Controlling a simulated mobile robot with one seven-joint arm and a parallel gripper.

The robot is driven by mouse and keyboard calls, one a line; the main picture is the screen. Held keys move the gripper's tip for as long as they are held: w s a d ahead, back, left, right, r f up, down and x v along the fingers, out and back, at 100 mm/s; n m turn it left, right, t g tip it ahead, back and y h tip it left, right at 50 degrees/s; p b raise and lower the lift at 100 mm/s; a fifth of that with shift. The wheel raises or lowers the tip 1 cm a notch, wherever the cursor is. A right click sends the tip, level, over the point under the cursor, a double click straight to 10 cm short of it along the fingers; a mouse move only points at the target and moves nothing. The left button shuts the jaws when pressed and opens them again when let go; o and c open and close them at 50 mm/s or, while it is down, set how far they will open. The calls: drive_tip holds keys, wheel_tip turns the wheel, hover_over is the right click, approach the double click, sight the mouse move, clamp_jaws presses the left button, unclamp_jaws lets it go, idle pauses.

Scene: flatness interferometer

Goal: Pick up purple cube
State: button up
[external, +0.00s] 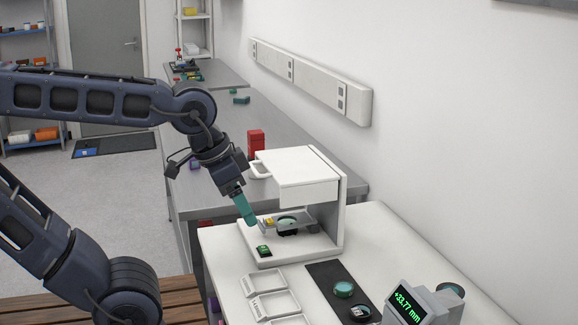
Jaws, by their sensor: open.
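My gripper (257,226) points down and to the right, with teal fingers, at the open front of the white instrument. It is open, and I see nothing held in it.
The white instrument (328,187) stands on the white table (227,262). White trays (267,281) and a dark mat (327,277) with round parts lie in front. A red object (256,142) stands behind. A display (407,303) reads +33.77 mm.

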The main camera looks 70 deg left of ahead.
drive_tip(key=w+a+r+n+y, duration=0.1)
drive_tip(key=w+a+r+n, duration=0.25)
drive_tip(key=w+a, duration=0.55)
drive_tip(key=w+a+r+n, duration=0.2)
drive_tip(key=w+a+r, duration=0.2)
drive_tip(key=w+a, duration=0.45)
drive_tip(key=w+a+f+n+g+y, duration=0.1)
drive_tip(key=w+a+n, duration=0.25)
drive_tip(key=a, duration=1.05)
drive_tip(key=w+a+f+n+g+y, duration=0.15)
drive_tip(key=w+a, duration=0.35)
drive_tip(key=a, duration=0.9)
drive_tip(key=a+f+n, duration=0.2)
drive_tip(key=a+n, duration=0.1)
drive_tip(key=a, duration=0.9)
drive_tip(key=n+g+y, duration=0.1)
drive_tip(key=n+g, duration=0.2)
drive_tip(key=n, duration=0.3)
hover_over(193, 159)
drive_tip(key=d, duration=0.2)
wheel_tip(193, 159, down, 23)
drive_tip(key=x, duration=0.6)
drive_tip(key=w+x, duration=0.1)
drive_tip(key=x, duration=0.2)
drive_tip(key=shift+a+f, duration=0.2)
drive_tip(key=shift+a, duration=0.15)
drive_tip(key=shift+c, duration=0.5)
